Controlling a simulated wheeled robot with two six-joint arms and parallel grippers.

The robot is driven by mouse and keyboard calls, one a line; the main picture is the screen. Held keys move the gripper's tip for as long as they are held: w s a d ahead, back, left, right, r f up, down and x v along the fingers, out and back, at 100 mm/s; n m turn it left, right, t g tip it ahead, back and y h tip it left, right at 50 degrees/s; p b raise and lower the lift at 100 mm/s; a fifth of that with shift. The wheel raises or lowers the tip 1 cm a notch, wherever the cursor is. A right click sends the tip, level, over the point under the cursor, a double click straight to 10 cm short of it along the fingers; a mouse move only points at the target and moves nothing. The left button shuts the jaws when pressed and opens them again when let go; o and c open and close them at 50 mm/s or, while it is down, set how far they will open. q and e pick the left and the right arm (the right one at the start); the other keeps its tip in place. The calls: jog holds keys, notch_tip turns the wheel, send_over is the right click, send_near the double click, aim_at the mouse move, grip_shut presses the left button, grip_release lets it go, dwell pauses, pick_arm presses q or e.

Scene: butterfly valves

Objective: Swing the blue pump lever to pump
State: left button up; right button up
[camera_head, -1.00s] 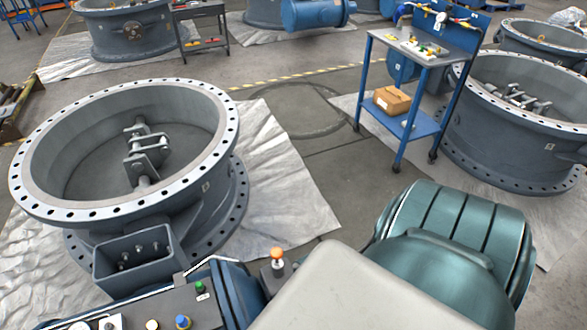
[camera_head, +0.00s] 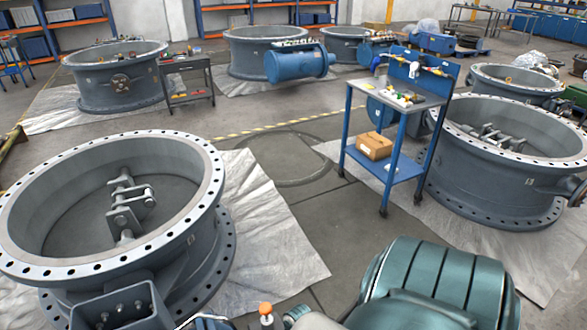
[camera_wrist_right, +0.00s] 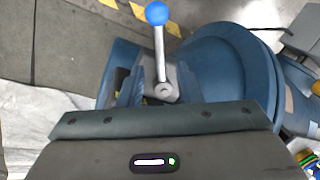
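The blue pump lever shows in the right wrist view as a silver rod with a blue ball knob (camera_wrist_right: 157,13), standing up from a grey pivot on blue machinery. The dark body of my right gripper (camera_wrist_right: 160,122) fills the bottom of that view, in front of the lever's base. I cannot make out its fingertips clearly, and the knob is well clear of the gripper body. The head view shows an orange ball knob (camera_head: 265,308) at the bottom edge, but not the blue knob. My left gripper is in neither view.
A green ribbed motor housing (camera_head: 433,283) is at the bottom right. A large flanged valve (camera_head: 120,205) stands left on a sheet. A blue cart (camera_head: 400,110) with a cardboard box (camera_head: 374,146) stands ahead. The floor between valve and cart is clear.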

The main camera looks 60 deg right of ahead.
notch_tip(320, 180, up, 9)
jog(key=d, duration=0.1)
jog(key=shift+d, duration=0.4)
jog(key=shift+a, duration=0.1)
